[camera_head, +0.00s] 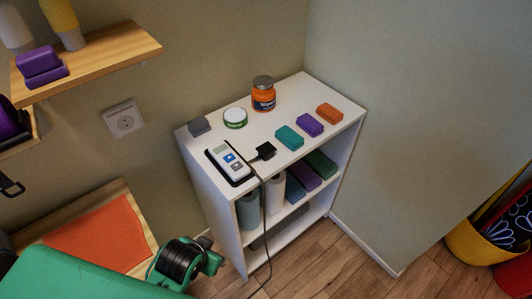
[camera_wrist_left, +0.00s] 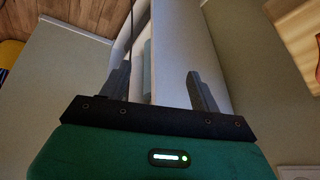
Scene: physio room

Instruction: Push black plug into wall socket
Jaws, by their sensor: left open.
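The black plug (camera_head: 265,150) lies on top of the white shelf unit (camera_head: 203,151), just right of a white handheld device in a black cradle. A dark cable hangs over the unit's front edge. The white wall socket (camera_head: 124,120) is on the wall left of the unit, below a wooden shelf, and nothing is plugged into it. My left gripper (camera_wrist_left: 160,84) is open and empty in the left wrist view, its fingers facing the white unit. I cannot make out its fingers in the head view, where my green arm shows at bottom left. My right gripper is not in view.
On the unit stand an orange jar (camera_head: 264,97), a round green-and-white tin (camera_head: 235,118), a grey block (camera_head: 198,126) and teal, purple and orange blocks. The wooden shelf (camera_head: 100,56) juts out above the socket.

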